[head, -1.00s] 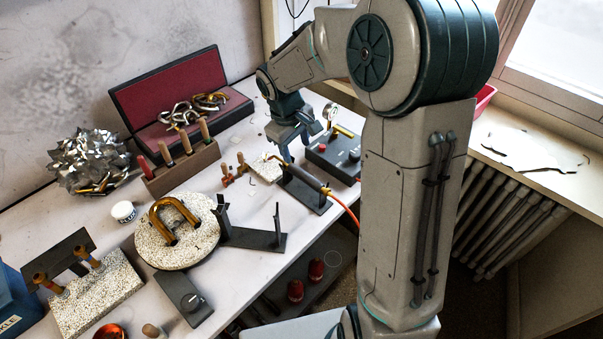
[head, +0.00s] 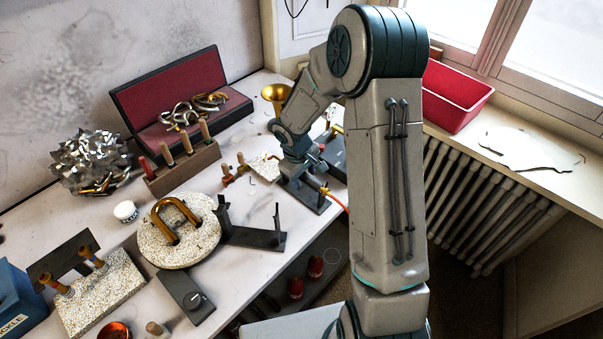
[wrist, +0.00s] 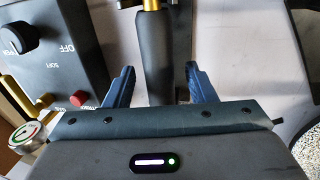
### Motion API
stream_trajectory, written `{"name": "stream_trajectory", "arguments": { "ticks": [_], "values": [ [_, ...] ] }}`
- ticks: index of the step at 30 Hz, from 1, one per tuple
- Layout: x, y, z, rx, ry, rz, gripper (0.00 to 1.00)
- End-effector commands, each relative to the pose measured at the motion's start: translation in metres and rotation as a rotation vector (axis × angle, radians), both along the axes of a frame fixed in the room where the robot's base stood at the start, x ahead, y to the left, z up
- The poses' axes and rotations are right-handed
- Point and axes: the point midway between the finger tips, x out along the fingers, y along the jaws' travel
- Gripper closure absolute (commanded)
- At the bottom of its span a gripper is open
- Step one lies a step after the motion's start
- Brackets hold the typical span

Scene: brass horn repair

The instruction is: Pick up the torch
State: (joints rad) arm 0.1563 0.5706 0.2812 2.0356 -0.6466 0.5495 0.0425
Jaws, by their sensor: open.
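The torch has a dark cylindrical handle (wrist: 153,58) with a brass end at the top of the wrist view. In the head view only its brass hose end (head: 326,191) and orange hose show clearly; my arm hides most of it. It rests on a black stand (head: 305,198). My gripper (wrist: 159,70) is open, with one blue finger on each side of the handle. Gaps show between both fingers and the handle. In the head view my gripper (head: 298,176) is low over the stand.
A dark control box (wrist: 50,50) with a black knob and red button stands close to the left in the wrist view. A wooden tool block (head: 182,170) and round speckled board (head: 160,248) lie left in the head view. A red bin (head: 455,98) sits on the sill.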

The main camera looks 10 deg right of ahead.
Motion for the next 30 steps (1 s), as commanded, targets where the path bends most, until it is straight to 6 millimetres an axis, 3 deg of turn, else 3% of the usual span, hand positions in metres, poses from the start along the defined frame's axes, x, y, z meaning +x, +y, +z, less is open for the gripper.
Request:
{"name": "stream_trajectory", "arguments": {
  "ticks": [10,15,30],
  "values": [
    [0.001,-0.001,-0.007,0.000,-0.001,0.001,0.52],
    [0.001,-0.001,-0.007,0.000,-0.001,0.001,0.96],
    [0.002,-0.001,0.003,0.000,-0.004,-0.001,0.96]
  ]
}}
